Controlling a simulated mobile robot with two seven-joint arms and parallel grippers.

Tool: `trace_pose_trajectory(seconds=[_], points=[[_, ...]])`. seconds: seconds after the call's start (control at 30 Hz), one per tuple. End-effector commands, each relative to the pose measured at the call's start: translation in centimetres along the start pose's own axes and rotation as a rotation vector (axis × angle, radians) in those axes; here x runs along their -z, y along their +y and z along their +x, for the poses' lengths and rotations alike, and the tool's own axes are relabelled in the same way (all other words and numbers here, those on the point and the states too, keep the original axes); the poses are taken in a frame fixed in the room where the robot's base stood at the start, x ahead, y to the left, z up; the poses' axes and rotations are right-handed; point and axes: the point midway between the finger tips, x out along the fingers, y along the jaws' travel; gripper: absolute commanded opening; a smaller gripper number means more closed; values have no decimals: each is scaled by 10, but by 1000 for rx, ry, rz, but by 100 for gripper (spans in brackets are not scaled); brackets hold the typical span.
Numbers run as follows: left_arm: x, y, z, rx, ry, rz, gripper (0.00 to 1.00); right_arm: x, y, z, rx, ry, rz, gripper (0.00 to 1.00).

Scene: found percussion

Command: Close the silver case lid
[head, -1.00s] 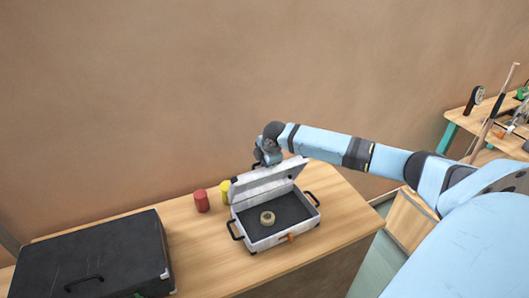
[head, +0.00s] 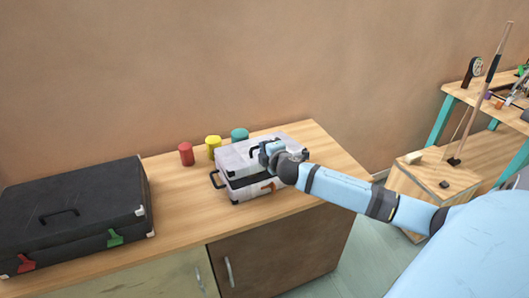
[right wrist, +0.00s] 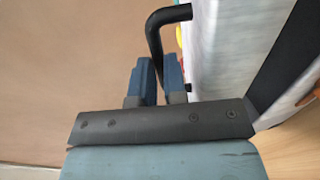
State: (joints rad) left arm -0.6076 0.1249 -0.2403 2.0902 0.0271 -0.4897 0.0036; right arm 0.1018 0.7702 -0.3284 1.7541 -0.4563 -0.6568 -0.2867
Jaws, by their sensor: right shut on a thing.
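The silver case (head: 247,191) stands on the wooden table. Its lid (head: 233,160) is lowered most of the way, with a dark gap between lid and base at the front. The right wrist view shows the pale lid (right wrist: 228,45) with a dark strip beside it. The case's inside is hidden. My left gripper is not in view.
A black case (head: 75,208) lies at the left of the table. Red (head: 186,154), yellow (head: 213,148) and teal (head: 239,135) cylinders stand behind the silver case. A wooden box (head: 425,190) and a shelf bench (head: 462,95) are at the right.

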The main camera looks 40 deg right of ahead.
Motion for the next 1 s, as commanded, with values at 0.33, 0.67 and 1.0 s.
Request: trace_pose_trajectory(seconds=[0.33,0.67,1.0], points=[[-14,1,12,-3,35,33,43,0,-34,-8,-94,-1,0,0],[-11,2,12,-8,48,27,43,0,-41,-10,-91,-2,-2,0],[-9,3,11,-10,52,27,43,0,-44,-11,-85,-1,-2,17]])
